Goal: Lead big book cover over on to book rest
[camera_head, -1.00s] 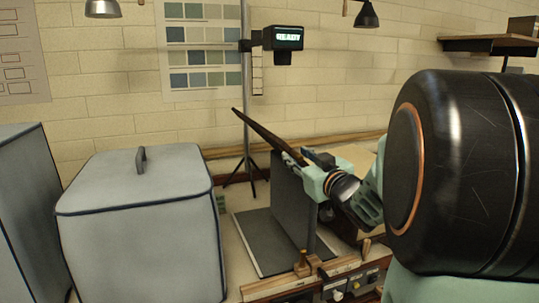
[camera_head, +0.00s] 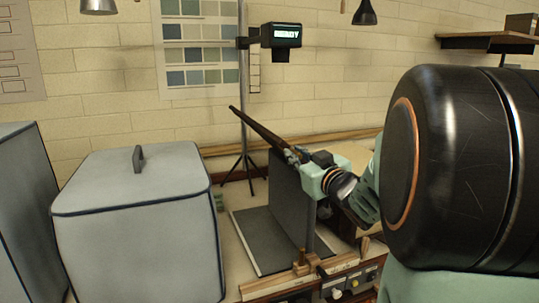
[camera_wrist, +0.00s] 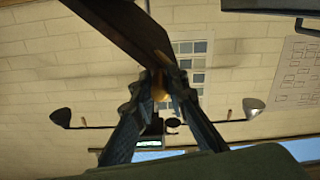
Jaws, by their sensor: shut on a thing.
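A large dark grey cover panel (camera_head: 290,198) stands nearly upright on the bench in the head view. A flat dark sheet with a pale edge (camera_head: 262,238) lies at its left foot. My gripper (camera_head: 295,156) is at the panel's top edge and is shut on a long dark brown tapered stick (camera_head: 258,130), which points up and left. In the wrist view the fingertips (camera_wrist: 160,88) close on the stick (camera_wrist: 125,28). I cannot tell whether stick or fingers touch the panel. A tan board (camera_head: 358,157) shows partly behind my arm; I cannot tell whether it is the book rest.
A grey covered box with a handle (camera_head: 135,215) stands left of the panel, with another grey box (camera_head: 25,210) beyond it. A stand with a lit display (camera_head: 281,36) rises behind. A wooden rail (camera_head: 280,286) and knobs line the bench front.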

